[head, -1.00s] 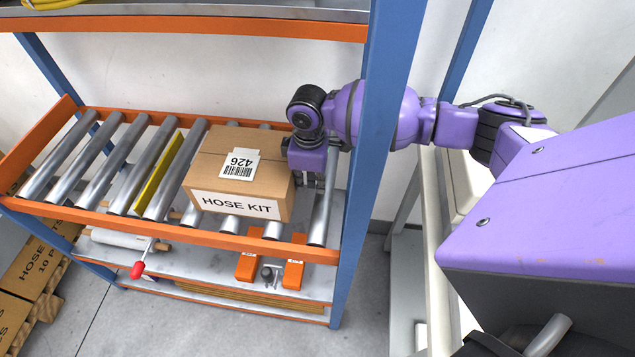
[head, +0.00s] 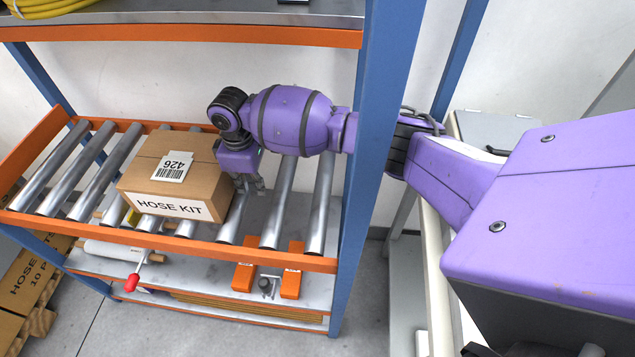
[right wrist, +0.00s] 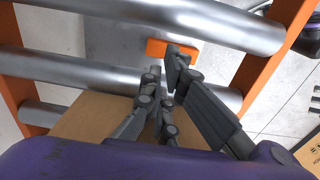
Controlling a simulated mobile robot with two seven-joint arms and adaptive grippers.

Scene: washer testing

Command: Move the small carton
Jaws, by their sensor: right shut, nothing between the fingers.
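The small carton (head: 178,178) is a brown box with a HOSE KIT label and a 426 barcode tag. It sits upright on the roller shelf, left of the middle. My right gripper (head: 250,187) is beside the carton's right side, fingers pointing down, shut and empty. It appears to be against that side; exact contact is hard to tell. In the right wrist view the gripper fingers (right wrist: 165,92) show over the rollers, with part of the carton (right wrist: 95,117) at lower left. My left gripper is not in view.
Bare metal rollers (head: 280,205) lie right of the carton and more lie to its left. An orange rail (head: 200,248) edges the shelf. A blue post (head: 375,130) stands close to my right arm. Orange items (head: 291,284) lie on the shelf below.

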